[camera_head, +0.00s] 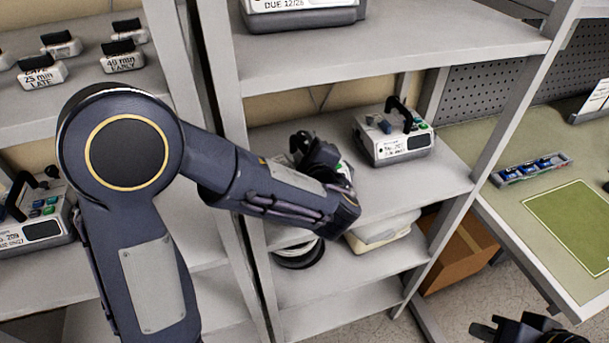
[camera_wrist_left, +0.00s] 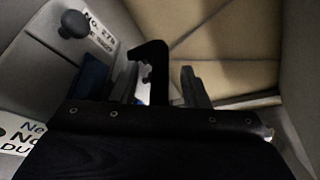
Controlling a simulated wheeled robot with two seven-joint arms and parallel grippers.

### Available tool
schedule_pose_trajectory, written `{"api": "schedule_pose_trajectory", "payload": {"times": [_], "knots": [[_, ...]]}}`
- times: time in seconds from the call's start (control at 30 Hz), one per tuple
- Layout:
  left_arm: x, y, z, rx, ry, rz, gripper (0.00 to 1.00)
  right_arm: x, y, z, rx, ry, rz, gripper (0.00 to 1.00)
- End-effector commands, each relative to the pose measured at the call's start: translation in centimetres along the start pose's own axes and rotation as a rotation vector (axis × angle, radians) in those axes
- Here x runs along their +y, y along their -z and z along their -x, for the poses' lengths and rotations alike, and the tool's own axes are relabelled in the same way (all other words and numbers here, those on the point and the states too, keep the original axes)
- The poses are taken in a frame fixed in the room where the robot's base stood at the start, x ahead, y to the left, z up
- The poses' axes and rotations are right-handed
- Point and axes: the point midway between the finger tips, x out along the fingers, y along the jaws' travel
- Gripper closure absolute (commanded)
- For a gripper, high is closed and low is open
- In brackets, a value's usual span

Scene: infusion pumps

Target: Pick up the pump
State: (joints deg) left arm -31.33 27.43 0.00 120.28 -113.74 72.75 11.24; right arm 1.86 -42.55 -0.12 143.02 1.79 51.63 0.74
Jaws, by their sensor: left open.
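A white-and-grey pump (camera_head: 346,170) stands on the middle shelf, mostly hidden behind my left gripper (camera_head: 318,150). In the left wrist view, a pump with a label (camera_wrist_left: 100,36), a dark round knob (camera_wrist_left: 74,24) and a black handle (camera_wrist_left: 152,58) is close up. My left gripper (camera_wrist_left: 165,85) is open, and the handle shows between its fingers; contact cannot be told. A second pump (camera_head: 394,143) with a black handle stands farther right on that shelf. My right gripper (camera_head: 515,328) is at the lower right, partly cut off, away from the pumps.
A shelf post (camera_head: 225,110) stands left of the middle shelf (camera_head: 445,172), and another shelf (camera_head: 390,45) is above. More pumps, including one at far left (camera_head: 35,225), stand on the left rack. A workbench (camera_head: 480,200) with a green mat (camera_head: 575,220) is at right.

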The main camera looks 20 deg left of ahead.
Motion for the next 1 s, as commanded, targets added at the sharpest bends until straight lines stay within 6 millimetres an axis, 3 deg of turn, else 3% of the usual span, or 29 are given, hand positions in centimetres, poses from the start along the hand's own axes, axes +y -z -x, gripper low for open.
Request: {"api": "schedule_pose_trajectory", "payload": {"times": [0.23,0.57,1.0], "knots": [[0.03,0.02,-0.2,0.001,0.0,0.001,0.58,0.0,-0.02,-0.01,0.0,0.0,0.0,1.0],[0.03,0.01,-0.17,0.0,0.0,0.0,1.0,0.0,-0.01,0.0,0.0,0.0,0.0,1.0],[0.03,0.01,-0.17,0.0,0.0,0.0,1.0,0.0,-0.01,0.0,0.0,0.0,0.0,1.0]]}}
